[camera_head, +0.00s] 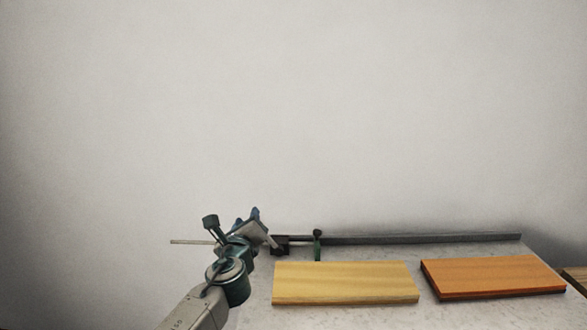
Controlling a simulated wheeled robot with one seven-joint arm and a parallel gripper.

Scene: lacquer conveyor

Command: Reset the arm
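My arm reaches up from the bottom left in the head view. My gripper (248,218) is at its far end, left of the boards and in front of the pale wall. The gripper is apart from both wooden boards.
A pale yellow board (345,283) and an orange board (493,276) lie on the grey table (260,313). Another board (577,277) is cut off at the right edge. A dark metal rail (420,238) runs behind them. A green-handled part (317,243) stands by its left end.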

